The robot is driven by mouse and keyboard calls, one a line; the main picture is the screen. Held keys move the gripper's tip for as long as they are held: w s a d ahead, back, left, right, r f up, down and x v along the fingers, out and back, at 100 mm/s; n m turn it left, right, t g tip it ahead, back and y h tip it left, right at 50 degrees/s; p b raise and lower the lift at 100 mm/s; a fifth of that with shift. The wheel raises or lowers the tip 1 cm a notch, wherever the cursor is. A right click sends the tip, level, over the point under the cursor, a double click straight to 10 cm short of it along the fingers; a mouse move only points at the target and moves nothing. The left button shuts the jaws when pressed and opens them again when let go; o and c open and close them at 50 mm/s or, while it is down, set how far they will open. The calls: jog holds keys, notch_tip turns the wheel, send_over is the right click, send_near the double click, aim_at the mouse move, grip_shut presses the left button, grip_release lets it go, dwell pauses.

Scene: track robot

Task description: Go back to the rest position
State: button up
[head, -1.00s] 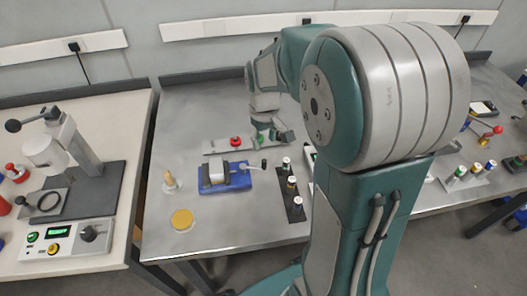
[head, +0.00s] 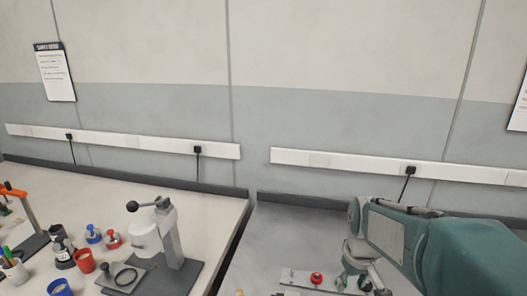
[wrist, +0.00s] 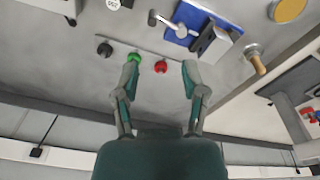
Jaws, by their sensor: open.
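My gripper (wrist: 160,75) is open and empty in the wrist view, its two fingers spread apart. Beyond the fingers is a metal plate (wrist: 146,52) with a red button (wrist: 161,67), a green button (wrist: 134,58) and a black knob (wrist: 104,50). In the head view the red button (head: 316,278) shows at the bottom edge. My gripper (head: 366,282) is just right of it, pointing down over the grey bench (head: 285,235). Its fingertips are partly cut off there, and I cannot tell its exact height above the plate.
In the wrist view a blue vise (wrist: 184,24), a wooden-handled tool (wrist: 255,58) and a yellow disc (wrist: 288,9) lie farther out. In the head view a lever press (head: 170,235) and several cups stand on the left bench. A wall (head: 330,120) with a socket rail (head: 345,160) rises behind.

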jog(key=s+a+r+m+t, duration=0.1)
jog(key=s+a+r+t, duration=0.1)
jog(key=s, duration=0.5)
jog(key=s+a+r+m+t, duration=0.1)
jog(key=s+a+r+t, duration=0.1)
jog(key=s, duration=0.5)
notch_tip(320, 180, up, 3)
jog(key=shift+s+a+f+t, duration=0.1)
jog(key=shift+s+a+t, duration=0.15)
jog(key=shift+a, duration=0.45)
